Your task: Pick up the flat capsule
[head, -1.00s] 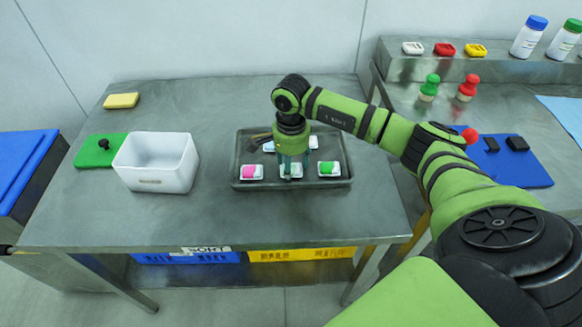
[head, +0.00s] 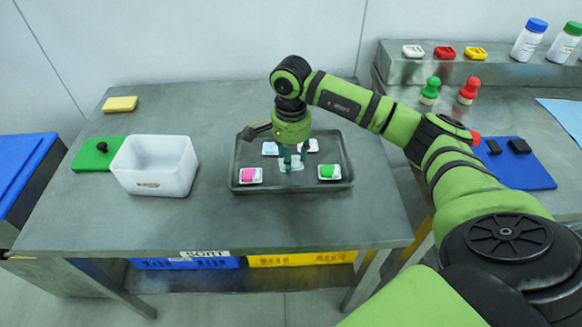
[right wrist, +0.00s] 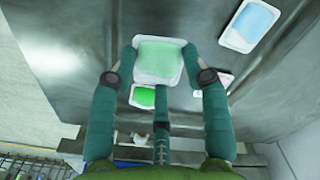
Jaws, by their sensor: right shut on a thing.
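A flat capsule, a white square cup with a pale green top, is between the fingers of my right gripper (right wrist: 160,58) in the right wrist view. The capsule (right wrist: 158,66) also shows in the head view (head: 291,165), below the fingers of my right gripper (head: 292,156) and over the middle of the dark tray (head: 343,184). The fingers are shut on its sides. Its height above the tray floor is hard to tell. My left gripper is not in view.
The tray also holds a pink capsule (head: 250,176), a green capsule (head: 329,172), a light blue capsule (head: 270,148) and another partly hidden pale one. A white open bin (head: 155,184), a green mat (head: 84,158) and a yellow block (head: 120,104) are to the left.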

